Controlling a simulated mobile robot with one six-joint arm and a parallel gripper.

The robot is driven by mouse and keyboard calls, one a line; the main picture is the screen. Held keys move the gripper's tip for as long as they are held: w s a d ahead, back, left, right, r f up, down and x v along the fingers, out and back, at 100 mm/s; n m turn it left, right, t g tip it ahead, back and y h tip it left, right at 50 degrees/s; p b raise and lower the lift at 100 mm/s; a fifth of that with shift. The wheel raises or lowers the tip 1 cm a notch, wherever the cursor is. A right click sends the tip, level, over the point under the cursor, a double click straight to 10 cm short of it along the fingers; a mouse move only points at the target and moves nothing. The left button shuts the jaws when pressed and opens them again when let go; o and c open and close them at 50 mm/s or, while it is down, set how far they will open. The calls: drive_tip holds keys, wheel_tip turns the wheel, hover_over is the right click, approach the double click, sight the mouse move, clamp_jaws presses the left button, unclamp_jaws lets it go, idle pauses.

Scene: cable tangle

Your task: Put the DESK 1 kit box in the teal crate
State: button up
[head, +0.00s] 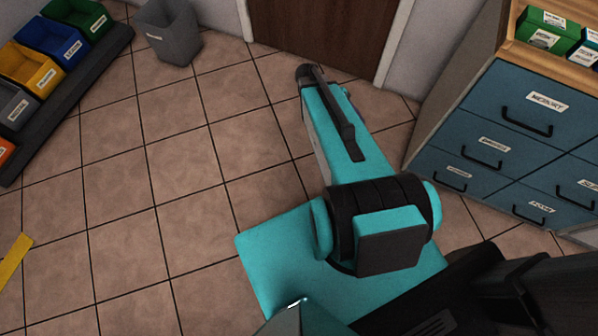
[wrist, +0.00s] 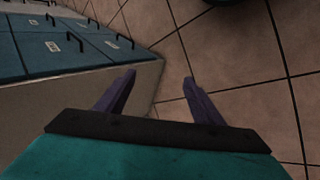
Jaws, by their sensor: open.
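My gripper (wrist: 158,85) shows in the wrist view with its two fingers spread apart and nothing between them; floor tiles and the side of the cabinet lie beyond them. In the head view my arm reaches away over the floor, and I cannot make out the gripper's fingers there. I cannot identify the DESK 1 kit box in either view. No teal crate is in sight that I can tell apart from my own teal parts. Green boxes (head: 545,38) with white labels sit on the cabinet at the upper right, their print too small to read.
A blue drawer cabinet (head: 480,128) with a wooden top stands at right; it also shows in the wrist view (wrist: 75,48). Coloured bins (head: 48,42) line a dark rack at left. A grey bin (head: 172,35) and a brown door (head: 318,30) are at the back. Tiled floor at left is mostly clear.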

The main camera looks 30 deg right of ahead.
drive_tip(key=s+a+f+n+y, duration=0.2)
drive_tip(key=s+a+f, duration=0.2)
drive_tip(key=a, duration=0.4)
drive_tip(key=s+a+f+n+y, duration=0.2)
drive_tip(key=s+a+f+n, duration=0.1)
drive_tip(key=a, duration=0.6)
drive_tip(key=s+a+f+n+y, duration=0.2)
drive_tip(key=s+a+f, duration=0.3)
drive_tip(key=a, duration=0.3)
drive_tip(key=shift+s+a+f+n, duration=0.4)
drive_tip(key=shift+s+n, duration=0.1)
drive_tip(key=shift+n, duration=0.1)
drive_tip(key=shift+o, duration=0.4)
drive_tip(key=shift+r, duration=0.1)
